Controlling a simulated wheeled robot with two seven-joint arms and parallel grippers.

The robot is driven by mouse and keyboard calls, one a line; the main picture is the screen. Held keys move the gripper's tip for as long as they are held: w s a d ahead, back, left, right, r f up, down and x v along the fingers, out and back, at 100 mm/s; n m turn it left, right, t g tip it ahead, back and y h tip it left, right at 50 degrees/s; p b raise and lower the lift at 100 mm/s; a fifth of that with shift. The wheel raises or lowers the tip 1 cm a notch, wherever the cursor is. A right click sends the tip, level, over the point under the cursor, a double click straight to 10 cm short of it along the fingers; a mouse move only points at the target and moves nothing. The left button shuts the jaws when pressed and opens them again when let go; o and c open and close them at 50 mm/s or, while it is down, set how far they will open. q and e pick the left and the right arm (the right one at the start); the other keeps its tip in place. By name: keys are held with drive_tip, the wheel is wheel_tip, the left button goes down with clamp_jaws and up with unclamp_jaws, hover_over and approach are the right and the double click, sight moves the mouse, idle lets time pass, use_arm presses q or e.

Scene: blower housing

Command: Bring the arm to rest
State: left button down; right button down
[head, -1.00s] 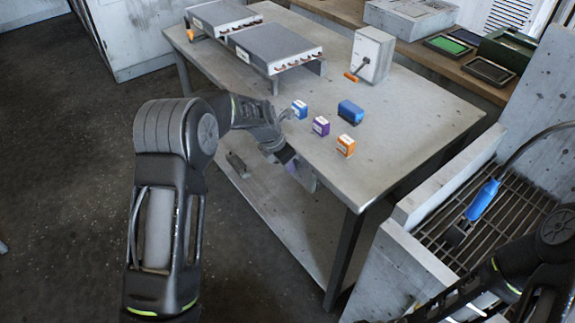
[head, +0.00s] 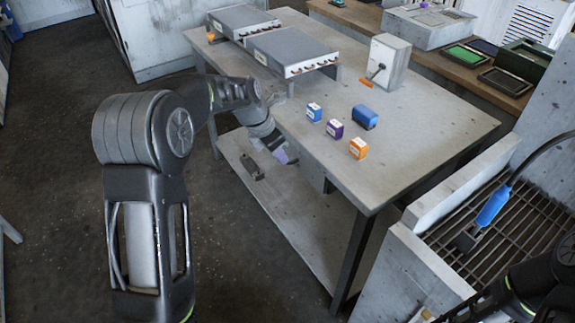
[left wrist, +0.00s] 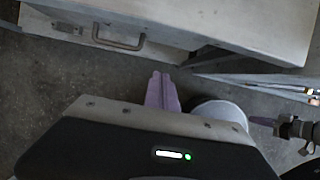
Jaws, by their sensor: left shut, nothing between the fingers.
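My left gripper (head: 287,157) hangs beside the long near edge of the grey workbench (head: 410,130), over the lower shelf, fingers pointing down. In the left wrist view its purple fingers (left wrist: 162,92) are pressed together with nothing between them, over the dark floor. A grey drawer front with a metal handle (left wrist: 120,38) lies beyond them. My right arm (head: 540,285) shows only in part at the lower right of the head view; its gripper is out of the picture.
On the bench stand small blue (head: 314,112), purple (head: 335,129) and orange (head: 358,148) boxes, a larger blue block (head: 364,117), two grey units (head: 291,52) and a switch box (head: 388,62). A grated bin with a blue-handled brush (head: 494,204) is at right.

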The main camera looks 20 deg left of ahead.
use_arm(q)
drive_tip(key=shift+s+a+r, duration=0.15)
drive_tip(key=shift+r, duration=0.25)
drive_tip(key=s+d+f+m+t, duration=0.1)
drive_tip(key=s+d+f+m, duration=0.25)
drive_tip(key=f+m, duration=0.55)
drive_tip(key=s+d+f+m, duration=0.2)
drive_tip(key=d+f+m, duration=0.2)
drive_tip(key=f+m, duration=0.55)
drive_tip(key=s+d+f+m+g, duration=0.1)
drive_tip(key=s+d+f+m, duration=0.2)
drive_tip(key=s, duration=0.6)
drive_tip(key=s+d+f+m+g+h, duration=0.1)
drive_tip(key=s+d+f+m, duration=0.1)
drive_tip(key=s+d, duration=0.3)
drive_tip(key=s+d+f+m+g, duration=0.2)
drive_tip(key=s+d+f+m, duration=0.1)
drive_tip(key=s, duration=1.1)
wheel_tip(320, 180, down, 2)
drive_tip(key=shift+d+f+m+h, duration=0.1)
drive_tip(key=shift+d+m+h, duration=0.25)
drive_tip(key=shift+d, duration=0.45)
